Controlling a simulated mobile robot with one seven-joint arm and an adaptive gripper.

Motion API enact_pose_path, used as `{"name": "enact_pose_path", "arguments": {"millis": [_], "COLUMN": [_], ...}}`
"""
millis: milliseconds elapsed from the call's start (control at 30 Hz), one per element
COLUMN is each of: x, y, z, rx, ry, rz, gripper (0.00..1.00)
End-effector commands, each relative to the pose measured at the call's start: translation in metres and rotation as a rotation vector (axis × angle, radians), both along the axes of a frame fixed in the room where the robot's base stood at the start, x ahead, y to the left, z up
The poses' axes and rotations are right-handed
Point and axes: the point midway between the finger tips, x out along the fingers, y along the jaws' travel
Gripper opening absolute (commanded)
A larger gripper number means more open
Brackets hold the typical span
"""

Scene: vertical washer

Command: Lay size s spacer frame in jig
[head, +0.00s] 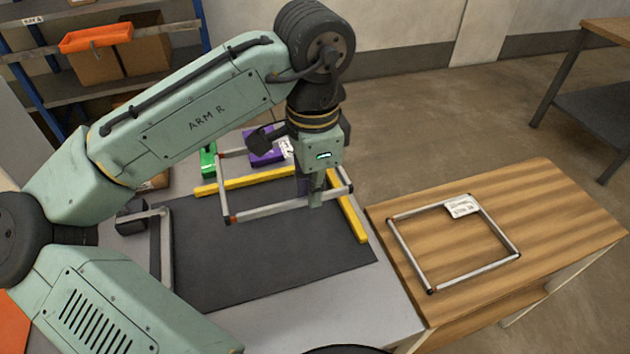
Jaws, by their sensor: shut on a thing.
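My gripper (315,203) is shut on a silver rectangular spacer frame (262,212) with dark and reddish corners, gripping its near bar toward the right end. The frame is over the yellow L-shaped jig (348,218) on a dark mat (260,260); one jig bar runs along the back, the other down the right. I cannot tell whether the frame touches the mat. My gripper and wrist hide part of the frame and the jig corner. A second silver frame (408,257) with a white tag lies on the wooden table at right; its tag is too small to read.
The wooden table (560,220) stands right of the grey bench (390,310). A green box (208,160) and a purple box (262,150) sit behind the jig. A grey metal bracket (165,250) is at the mat's left. The mat's front is clear.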

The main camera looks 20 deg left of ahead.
Motion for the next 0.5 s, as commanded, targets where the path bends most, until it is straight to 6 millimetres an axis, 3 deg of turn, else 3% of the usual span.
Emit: {"name": "enact_pose_path", "arguments": {"millis": [500], "x": [0.000], "y": [0.001], "z": [-0.064], "rx": [0.002], "ry": [0.000], "rz": [0.001], "gripper": [0.00]}}
